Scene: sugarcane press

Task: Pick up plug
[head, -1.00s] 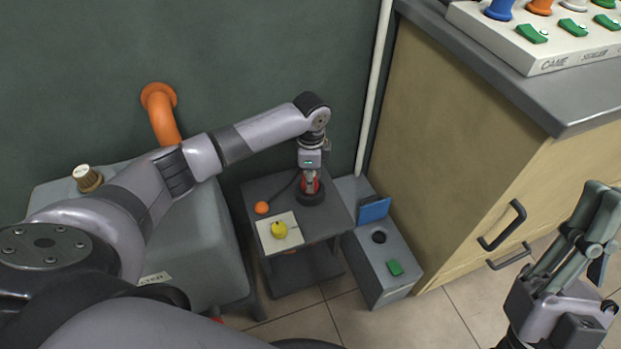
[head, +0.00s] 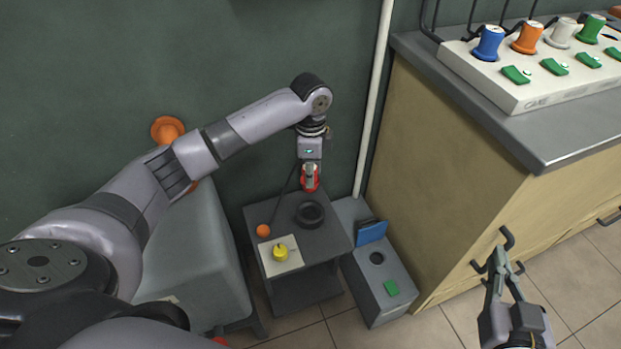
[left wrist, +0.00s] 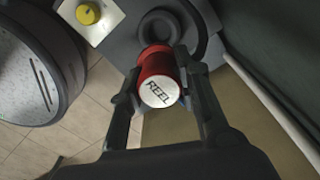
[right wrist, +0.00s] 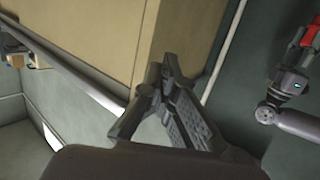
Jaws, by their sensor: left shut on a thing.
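A red plug (head: 310,182) with a white end marked REEL is held in the air by my left gripper (head: 310,170). In the left wrist view the plug (left wrist: 156,72) sits between both fingers (left wrist: 158,90), which are shut on its sides. Below it, apart from it, is a black ring-shaped holder (head: 310,214) on a small grey stand (head: 335,235). A thin dark cord runs from near the plug down toward the stand. My right gripper (head: 503,262) is empty at the right, its fingertips together, in front of the wooden cabinet.
The stand also bears an orange ball (head: 263,230) and a yellow knob (head: 281,252) on a pale plate. A grey box (head: 370,290) with a round hole and green switch stands beside it. A panel with coloured plugs (head: 530,85) sits on the counter. A white pipe (head: 375,100) runs behind.

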